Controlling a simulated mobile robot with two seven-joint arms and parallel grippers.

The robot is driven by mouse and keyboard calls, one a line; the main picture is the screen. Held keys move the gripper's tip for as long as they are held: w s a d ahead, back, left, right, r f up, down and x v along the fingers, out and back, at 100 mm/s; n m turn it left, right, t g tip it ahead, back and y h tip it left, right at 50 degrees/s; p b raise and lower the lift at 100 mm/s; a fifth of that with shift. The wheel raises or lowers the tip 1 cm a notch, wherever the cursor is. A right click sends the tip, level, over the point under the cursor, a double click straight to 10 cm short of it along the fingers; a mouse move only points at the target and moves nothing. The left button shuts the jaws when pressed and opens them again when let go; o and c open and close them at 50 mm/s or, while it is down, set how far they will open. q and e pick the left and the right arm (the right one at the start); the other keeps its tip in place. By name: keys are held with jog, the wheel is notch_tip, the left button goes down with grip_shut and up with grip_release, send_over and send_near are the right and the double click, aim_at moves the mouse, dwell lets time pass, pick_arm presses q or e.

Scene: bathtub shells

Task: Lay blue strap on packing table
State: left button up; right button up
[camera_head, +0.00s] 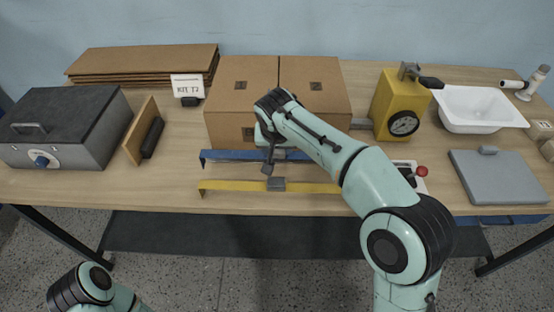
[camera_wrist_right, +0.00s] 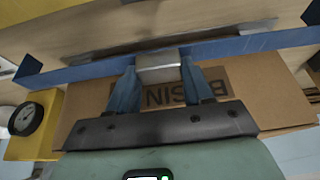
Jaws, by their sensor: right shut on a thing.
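The blue strap (camera_head: 226,155) is a long flat bar with bent ends, in front of the cardboard boxes in the head view. My right gripper (camera_head: 268,164) is at its middle. In the right wrist view, the two fingers of my right gripper (camera_wrist_right: 157,76) are shut on the grey block of the blue strap (camera_wrist_right: 245,46). A dark band lies beside the strap there. I cannot tell whether the strap touches the packing table (camera_head: 150,190) or hangs just above it. My left gripper is out of view; only part of that arm shows at lower left.
A yellow strap (camera_head: 230,186) lies nearer the table's front edge. Two cardboard boxes (camera_head: 240,90) stand close behind the blue strap. A yellow scale (camera_head: 390,105) and grey plate (camera_head: 495,176) are right; a grey case (camera_head: 65,125) and brown board (camera_head: 135,135) are left.

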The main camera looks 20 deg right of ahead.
aim_at(277, 155)
jog(key=shift+f+b, duration=0.4)
jog(key=shift+f, duration=1.8)
jog(key=o, duration=0.7)
jog(key=shift+f, duration=0.2)
jog(key=o, duration=0.4)
jog(key=shift+r, duration=0.1)
jog(key=shift+r, duration=0.1)
jog(key=p+v, duration=0.1)
jog(key=v, duration=1.1)
